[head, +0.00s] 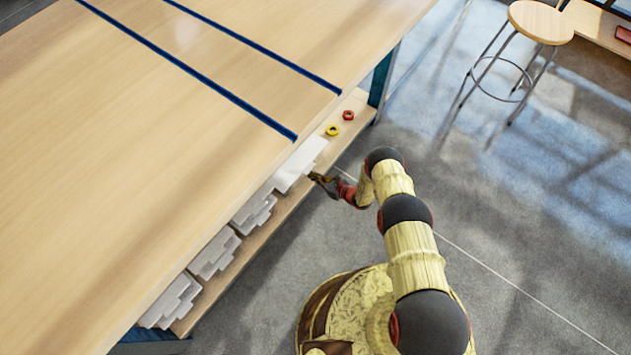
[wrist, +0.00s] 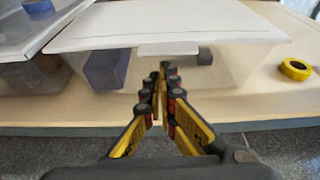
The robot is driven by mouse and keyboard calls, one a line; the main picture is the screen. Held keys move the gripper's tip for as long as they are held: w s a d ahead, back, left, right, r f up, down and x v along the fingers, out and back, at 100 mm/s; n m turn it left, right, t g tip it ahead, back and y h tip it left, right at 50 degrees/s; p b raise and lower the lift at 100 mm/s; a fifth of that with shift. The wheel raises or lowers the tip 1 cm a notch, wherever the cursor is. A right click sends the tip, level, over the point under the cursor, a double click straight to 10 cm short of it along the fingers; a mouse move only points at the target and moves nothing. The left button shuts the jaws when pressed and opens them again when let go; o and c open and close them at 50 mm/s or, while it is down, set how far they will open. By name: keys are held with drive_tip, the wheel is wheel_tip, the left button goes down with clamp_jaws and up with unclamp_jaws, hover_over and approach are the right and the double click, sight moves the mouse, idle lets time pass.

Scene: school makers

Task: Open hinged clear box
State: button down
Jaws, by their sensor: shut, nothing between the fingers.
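The clear box has a flat white lid (wrist: 165,24) with a small front tab (wrist: 168,48). Its see-through body (wrist: 225,75) shows a dark blue item and a small grey item inside. The lid looks shut. In the head view the box (head: 300,165) stands on the low shelf, partly hidden by the tabletop. My gripper (wrist: 165,72) is shut and empty, with its fingertips at the front of the box, just below the tab. Whether they touch it I cannot tell. In the head view my gripper (head: 313,177) reaches the shelf's front edge.
The shelf (head: 262,228) runs under a large wooden table (head: 180,130). Another clear box (wrist: 35,85) stands close on the left, with more stepped boxes (head: 214,254) along the shelf. A yellow ring (wrist: 296,69) and a red ring (head: 348,115) lie to the right. A stool (head: 541,22) stands apart.

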drive_tip(key=shift+r, duration=0.45)
wheel_tip(320, 180, up, 5)
drive_tip(key=g+h+p, duration=0.1)
drive_tip(key=p, duration=0.1)
drive_tip(key=g+h+p, duration=0.1)
drive_tip(key=p, duration=0.1)
drive_tip(key=shift+w+a+f+h+p, duration=0.1)
drive_tip(key=shift+f+h+p, duration=0.1)
drive_tip(key=shift+h+p, duration=0.15)
drive_tip(key=shift+r+p, duration=0.3)
drive_tip(key=shift+p, duration=0.1)
wheel_tip(320, 180, up, 8)
drive_tip(key=g+h+p, duration=0.1)
drive_tip(key=p, duration=0.3)
hover_over(306, 169)
drive_tip(key=d, duration=0.1)
drive_tip(key=shift+s+d+r, duration=0.1)
drive_tip(key=shift+s, duration=0.15)
